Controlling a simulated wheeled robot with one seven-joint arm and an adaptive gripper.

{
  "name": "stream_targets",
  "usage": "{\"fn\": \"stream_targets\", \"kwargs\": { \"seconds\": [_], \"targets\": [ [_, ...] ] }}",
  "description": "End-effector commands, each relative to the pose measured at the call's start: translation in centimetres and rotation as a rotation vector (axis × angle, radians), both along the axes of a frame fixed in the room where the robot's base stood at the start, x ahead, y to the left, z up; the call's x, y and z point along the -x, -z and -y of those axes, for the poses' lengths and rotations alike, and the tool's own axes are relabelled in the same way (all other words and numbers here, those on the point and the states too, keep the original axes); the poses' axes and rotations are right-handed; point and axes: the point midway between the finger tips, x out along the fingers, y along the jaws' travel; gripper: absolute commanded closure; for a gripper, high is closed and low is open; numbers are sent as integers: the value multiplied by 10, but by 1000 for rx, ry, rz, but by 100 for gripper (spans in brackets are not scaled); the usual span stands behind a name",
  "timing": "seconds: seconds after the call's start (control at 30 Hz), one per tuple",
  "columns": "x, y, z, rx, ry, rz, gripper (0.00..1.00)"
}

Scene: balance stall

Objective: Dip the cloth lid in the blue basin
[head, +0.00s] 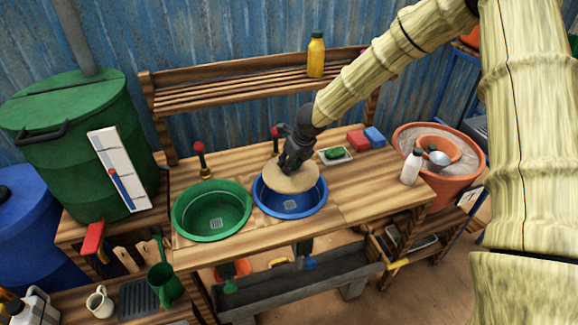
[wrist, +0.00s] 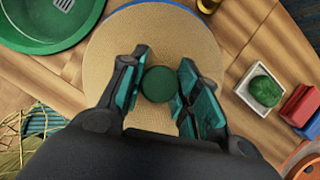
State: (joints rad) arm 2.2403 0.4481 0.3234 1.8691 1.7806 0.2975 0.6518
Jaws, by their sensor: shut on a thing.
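The cloth lid (head: 291,179) is a round tan disc at the blue basin (head: 289,207), over its back part. In the wrist view the lid (wrist: 178,50) fills the middle and has a round green knob (wrist: 159,84). My gripper (head: 287,168) points down at the lid's centre; in the wrist view its fingers (wrist: 159,88) are shut on the knob from both sides. The lid hides much of the basin's inside; the front inner wall and drain show. I cannot tell whether the lid touches the basin's bottom.
A green basin (head: 212,228) sits directly left of the blue one. On the right are a white dish with a green pad (head: 335,154), red (head: 357,139) and blue (head: 375,137) blocks and a white bottle (head: 411,167). Red-topped taps (head: 200,160) stand behind.

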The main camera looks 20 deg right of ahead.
Motion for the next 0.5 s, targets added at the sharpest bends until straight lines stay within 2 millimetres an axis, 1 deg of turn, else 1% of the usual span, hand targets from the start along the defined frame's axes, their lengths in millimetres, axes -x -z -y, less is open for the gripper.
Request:
{"fn": "stream_targets", "kwargs": {
  "seconds": [0.03,0.37,0.5],
  "targets": [
    [0,9,1,0,1,0,87],
    [2,17,8,0,12,0,87],
    [3,24,9,0,12,0,87]
  ]
}}
